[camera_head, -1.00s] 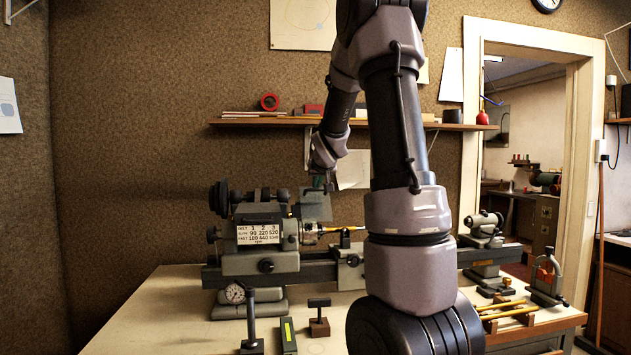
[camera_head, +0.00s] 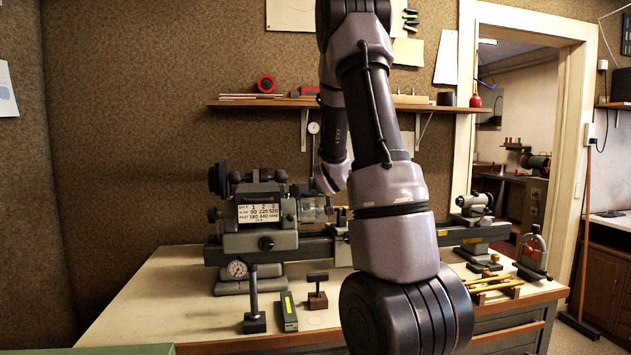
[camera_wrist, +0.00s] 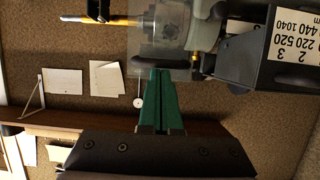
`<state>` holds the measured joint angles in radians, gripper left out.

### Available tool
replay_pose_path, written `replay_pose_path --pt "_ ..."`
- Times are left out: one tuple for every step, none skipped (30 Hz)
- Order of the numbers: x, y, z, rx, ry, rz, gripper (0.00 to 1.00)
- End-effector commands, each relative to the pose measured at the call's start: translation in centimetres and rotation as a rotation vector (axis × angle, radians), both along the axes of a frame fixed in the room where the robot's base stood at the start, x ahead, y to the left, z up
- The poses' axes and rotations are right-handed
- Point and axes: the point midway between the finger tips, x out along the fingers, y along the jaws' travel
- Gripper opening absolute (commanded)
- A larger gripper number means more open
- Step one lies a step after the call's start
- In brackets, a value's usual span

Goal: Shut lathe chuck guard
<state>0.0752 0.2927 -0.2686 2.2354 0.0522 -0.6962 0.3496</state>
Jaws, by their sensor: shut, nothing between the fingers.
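The lathe (camera_head: 262,241) stands on the bench, with its headstock at the left. The clear chuck guard (camera_head: 312,209) hangs at the headstock's right side, over the chuck. In the wrist view, which is upside down, the clear guard (camera_wrist: 150,62) lies across the grey chuck (camera_wrist: 172,22), which shows through it. My gripper (camera_wrist: 162,72) has green fingers pressed together and empty. Its tips overlap the guard's edge in that view; I cannot tell if they touch. In the head view the fingers are mostly hidden by my wrist.
A yellow rod (camera_wrist: 95,20) sticks out from the chuck. A wall shelf (camera_head: 265,104) runs above. The bench's left part is clear.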

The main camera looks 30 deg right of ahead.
Motion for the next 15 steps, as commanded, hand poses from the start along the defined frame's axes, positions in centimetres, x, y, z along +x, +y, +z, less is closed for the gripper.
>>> replay_pose_path --pt "-0.2 0.0 -1.2 -0.008 -0.022 -0.001 0.0" --pt "-0.1 0.0 -1.6 -0.013 -0.039 0.0 0.0" --pt "-0.1 0.1 -2.1 -0.019 -0.061 0.001 0.0" --pt "-0.1 0.0 -2.4 -0.023 -0.077 -0.001 0.0" --pt "-0.1 0.0 -2.7 -0.028 -0.093 -0.001 0.0" --pt "-0.1 0.0 -3.1 -0.033 -0.11 -0.001 0.0" --pt "0.0 0.0 -3.2 -0.032 -0.111 -0.001 0.0" --pt "0.0 0.0 -3.4 -0.031 -0.109 -0.001 0.0" --pt "0.0 0.0 -3.8 -0.031 -0.108 -0.001 0.0" --pt "0.0 0.0 -4.1 -0.03 -0.106 -0.001 0.0" --pt "0.0 0.0 -4.4 -0.03 -0.104 -0.001 0.0" --pt "0.0 0.0 -4.7 -0.029 -0.101 -0.001 0.0" --pt "0.0 0.0 -4.9 -0.029 -0.1 -0.001 0.0" --pt "0.0 0.0 -5.1 -0.028 -0.099 0.0 0.0" --pt "0.0 0.0 -5.4 -0.027 -0.097 -0.001 0.0"
